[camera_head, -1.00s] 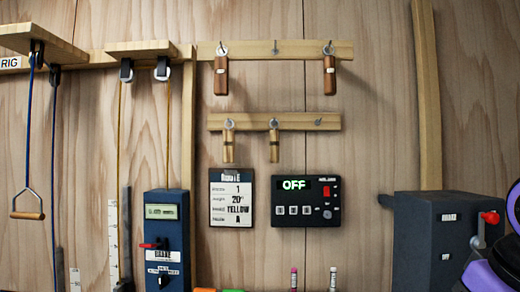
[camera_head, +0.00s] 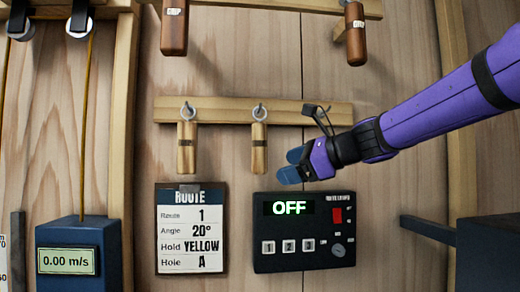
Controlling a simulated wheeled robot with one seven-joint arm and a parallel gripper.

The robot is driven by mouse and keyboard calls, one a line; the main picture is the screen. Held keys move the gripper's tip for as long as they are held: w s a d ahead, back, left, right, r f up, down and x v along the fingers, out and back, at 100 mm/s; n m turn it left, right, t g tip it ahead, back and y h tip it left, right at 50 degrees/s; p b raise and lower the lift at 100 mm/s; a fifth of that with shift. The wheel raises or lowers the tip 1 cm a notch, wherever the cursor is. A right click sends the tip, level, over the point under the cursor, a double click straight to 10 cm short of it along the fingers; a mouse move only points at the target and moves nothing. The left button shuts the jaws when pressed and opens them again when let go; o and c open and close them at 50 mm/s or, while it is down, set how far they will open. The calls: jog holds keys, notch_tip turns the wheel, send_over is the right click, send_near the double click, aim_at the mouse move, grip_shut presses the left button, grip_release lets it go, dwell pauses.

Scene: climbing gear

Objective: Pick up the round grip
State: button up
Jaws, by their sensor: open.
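Two dark reddish-brown wooden grips, at the left (camera_head: 174,28) and at the right (camera_head: 354,35), hang from the upper rail. The dark grips look rounded, but I cannot tell for sure which one is the round grip. My gripper (camera_head: 286,166) is open and empty, its blue fingertips pointing left. It is just right of the lower middle light grip, near its bottom end, apparently apart from it.
The lower rail (camera_head: 226,108) is fixed to the wood wall. A route card (camera_head: 191,275) and a black control box reading OFF (camera_head: 306,255) are below it. A dark box (camera_head: 488,250) is at lower right.

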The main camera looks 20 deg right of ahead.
aim_at(265, 136)
jog(key=w+d+r+m+t, duration=0.4)
jog(key=w+r+m, duration=0.2)
jog(key=w+m, duration=0.15)
jog(key=x, duration=1.1)
jog(key=shift+s+a, duration=0.2)
jog(key=shift+a, duration=0.05)
jog(key=shift+r, duration=0.1)
jog(key=c, duration=1.1)
jog(key=shift+r, duration=0.5)
jog(key=shift+s+r, duration=0.15)
jog(key=shift+r, duration=0.15)
jog(key=s+a, duration=0.1)
jog(key=s, duration=0.4)
jog(key=s+a, duration=0.1)
jog(key=s, duration=0.5)
jog(key=s+a, duration=0.1)
jog(key=s, duration=0.5)
jog(key=shift+s+a, duration=0.25)
